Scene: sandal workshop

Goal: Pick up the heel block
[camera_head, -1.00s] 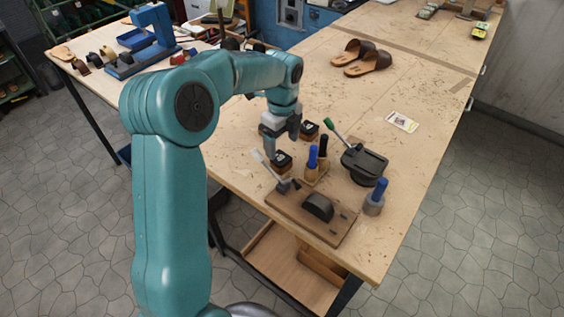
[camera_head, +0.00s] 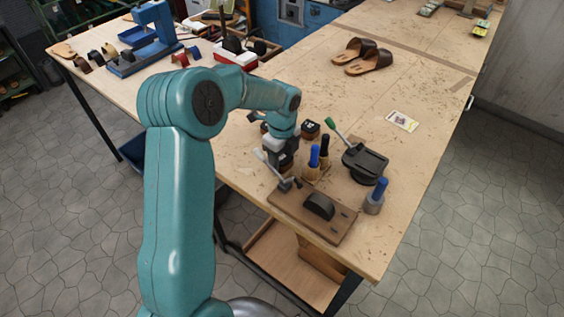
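Small dark blocks with brown lower parts stand on the workbench; I take them to be heel blocks. One heel block (camera_head: 310,128) stands clear, just right of my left gripper. Another heel block (camera_head: 285,163) is at the fingers of my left gripper (camera_head: 279,156) and is mostly hidden by them. My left gripper points down at this block, low over the bench. I cannot tell whether its fingers touch the block or have shut on it. My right gripper is not in view.
Close by stand blue- and black-handled tools in a wooden holder (camera_head: 312,174), a brown board fixture (camera_head: 340,224) with a lever, a dark clamp (camera_head: 364,162) with a green-tipped lever, and a blue-handled tool (camera_head: 375,197). Sandals (camera_head: 368,61) lie farther back. The bench's right middle is mostly clear.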

